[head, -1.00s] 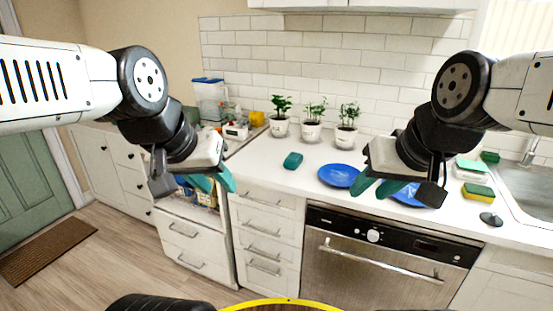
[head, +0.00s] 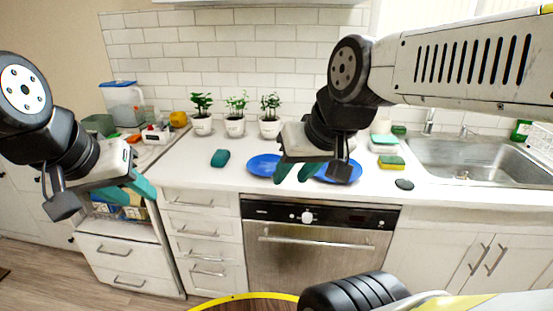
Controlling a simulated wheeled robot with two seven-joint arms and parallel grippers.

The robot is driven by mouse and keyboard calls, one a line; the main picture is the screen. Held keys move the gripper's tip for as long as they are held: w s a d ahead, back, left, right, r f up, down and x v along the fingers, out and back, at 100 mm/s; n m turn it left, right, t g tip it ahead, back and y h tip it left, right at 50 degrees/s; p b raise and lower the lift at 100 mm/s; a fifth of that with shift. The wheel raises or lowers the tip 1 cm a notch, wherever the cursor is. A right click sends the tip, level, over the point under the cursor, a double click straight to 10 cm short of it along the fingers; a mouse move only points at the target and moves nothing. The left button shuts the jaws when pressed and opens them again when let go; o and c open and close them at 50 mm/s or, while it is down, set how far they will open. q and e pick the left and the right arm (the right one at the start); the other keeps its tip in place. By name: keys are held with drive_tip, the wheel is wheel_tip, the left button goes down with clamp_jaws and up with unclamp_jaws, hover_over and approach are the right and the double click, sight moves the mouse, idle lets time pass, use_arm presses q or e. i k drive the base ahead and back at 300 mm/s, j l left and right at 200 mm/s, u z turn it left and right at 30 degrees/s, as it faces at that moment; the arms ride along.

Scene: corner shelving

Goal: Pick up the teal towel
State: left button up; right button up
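A small teal bundle (head: 220,158), which looks like the folded teal towel, lies on the white counter left of the blue plates. My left gripper (head: 138,190) is at the left, in front of the shelf unit, with teal fingers that look open and empty. It is apart from the towel, to its lower left. My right gripper (head: 296,173) hangs over the blue plates, right of the towel. Its teal fingers are apart with nothing between them.
Blue plates (head: 263,164) lie partly behind my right gripper. Potted plants (head: 235,127) stand along the tiled wall behind the towel. Sponges (head: 391,163) and a dark round item (head: 404,184) lie near the sink (head: 480,160). The counter around the towel is clear.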

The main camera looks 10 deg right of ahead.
sight(220, 157)
drive_tip(key=i, duration=0.55)
drive_tip(key=i+l, duration=0.15)
drive_tip(key=i, duration=0.4)
drive_tip(key=j+u, duration=0.05)
